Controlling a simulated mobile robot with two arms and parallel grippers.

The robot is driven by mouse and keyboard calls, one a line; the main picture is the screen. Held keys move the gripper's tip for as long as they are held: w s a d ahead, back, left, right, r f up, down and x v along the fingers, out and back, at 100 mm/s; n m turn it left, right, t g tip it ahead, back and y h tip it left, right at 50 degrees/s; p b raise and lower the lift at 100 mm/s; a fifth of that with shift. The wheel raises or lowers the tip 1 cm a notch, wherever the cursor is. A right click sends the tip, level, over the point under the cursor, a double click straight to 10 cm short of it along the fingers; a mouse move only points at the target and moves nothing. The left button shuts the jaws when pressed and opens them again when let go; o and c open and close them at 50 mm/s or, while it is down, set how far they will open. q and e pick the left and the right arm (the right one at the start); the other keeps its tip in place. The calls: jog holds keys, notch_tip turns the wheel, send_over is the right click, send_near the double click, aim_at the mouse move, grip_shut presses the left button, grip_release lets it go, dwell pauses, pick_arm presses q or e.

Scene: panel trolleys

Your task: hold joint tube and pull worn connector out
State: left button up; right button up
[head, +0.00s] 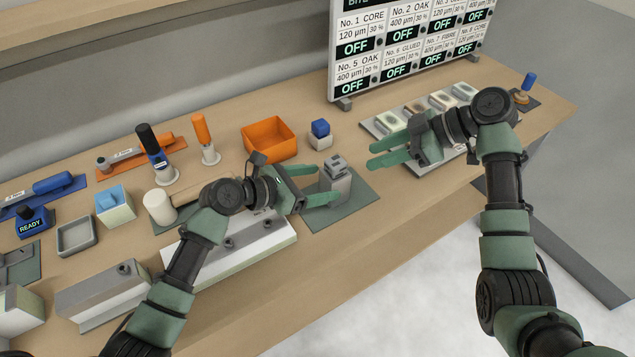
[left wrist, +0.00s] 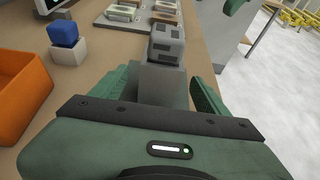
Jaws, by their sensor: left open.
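A grey upright block (head: 338,188), which looks like the joint tube's stand, is on a dark green mat (head: 358,203). A grey slotted piece (head: 335,163), likely the worn connector, is at its top; it also shows in the left wrist view (left wrist: 167,45). I cannot tell where tube and connector meet. My left gripper (head: 320,183) is open, with its fingers on either side of the grey block in the left wrist view (left wrist: 163,92). I cannot tell whether they touch it. My right gripper (head: 372,154) is open and empty, to the right of the block and apart from it.
An orange bin (head: 268,140) and a blue-topped block (head: 320,133) stand behind the mat. A tray of sample pieces (head: 380,124) lies beyond my right gripper, below a sign board (head: 400,50). A long pale fixture (head: 255,240) lies under my left arm. The bench's front edge is close.

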aim_at(343, 180)
pick_arm(q)
jog(key=shift+w+d+f, duration=0.15)
jog(key=shift+d+f, duration=0.05)
jog(key=shift+f, duration=0.15)
jog(key=x, duration=0.7)
jog(key=shift+d, duration=0.15)
grip_shut()
jog(key=c, duration=1)
grip_release()
jog(key=c, duration=0.6)
